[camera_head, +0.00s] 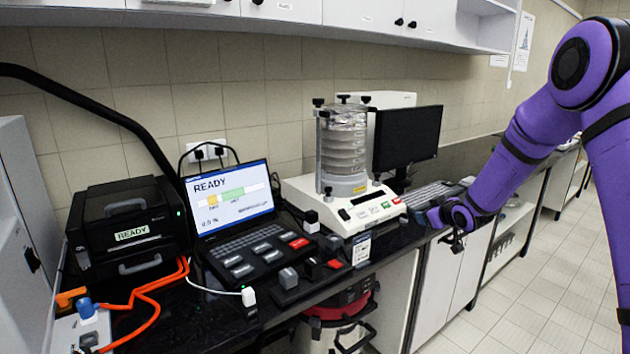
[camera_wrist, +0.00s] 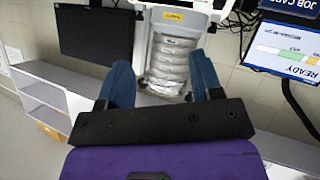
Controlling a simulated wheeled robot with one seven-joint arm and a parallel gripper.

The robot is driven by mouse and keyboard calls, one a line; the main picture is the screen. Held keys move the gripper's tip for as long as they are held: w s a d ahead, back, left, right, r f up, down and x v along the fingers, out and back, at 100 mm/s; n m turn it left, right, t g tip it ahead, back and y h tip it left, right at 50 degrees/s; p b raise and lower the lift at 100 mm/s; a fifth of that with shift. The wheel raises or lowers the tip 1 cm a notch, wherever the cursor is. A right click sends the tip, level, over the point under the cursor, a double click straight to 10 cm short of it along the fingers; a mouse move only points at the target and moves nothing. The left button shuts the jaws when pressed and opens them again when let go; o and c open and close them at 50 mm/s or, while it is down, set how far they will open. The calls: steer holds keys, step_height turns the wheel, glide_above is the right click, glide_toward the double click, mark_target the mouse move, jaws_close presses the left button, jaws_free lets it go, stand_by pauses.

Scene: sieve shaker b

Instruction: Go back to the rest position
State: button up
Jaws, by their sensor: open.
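My gripper (camera_head: 457,243) hangs at the end of my purple arm at the right of the head view, in front of the counter edge. In the wrist view my gripper (camera_wrist: 165,85) shows two blue fingers spread apart, with nothing held between them. The sieve shaker (camera_head: 345,160) stands on the counter to the left of my gripper, with its stack of clear sieves upright and clamped. The wrist view shows the sieve stack (camera_wrist: 168,65) beyond the fingers, apart from them.
The laptop (camera_head: 230,205) reads READY and stands left of the shaker, beside a black case (camera_head: 125,235) marked READY. A dark monitor (camera_head: 407,138) and keyboard (camera_head: 430,193) are right of the shaker. Wall cabinets (camera_head: 290,10) hang above. The tiled floor (camera_head: 540,290) at right is clear.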

steer(key=s+r+m+g+h, duration=0.3)
steer(key=s+r+m+h, duration=0.1)
steer(key=s+r, duration=1.6)
steer(key=s+a+m+g, duration=0.1)
steer(key=s+g, duration=0.1)
steer(key=s, duration=1.3)
steer(key=s+a+m+g+y, duration=0.1)
steer(key=s+a+g, duration=0.1)
steer(key=s, duration=1.4)
steer(key=shift+a+r+m, duration=0.15)
steer(key=shift+r+m, duration=0.15)
steer(key=shift+r, duration=0.1)
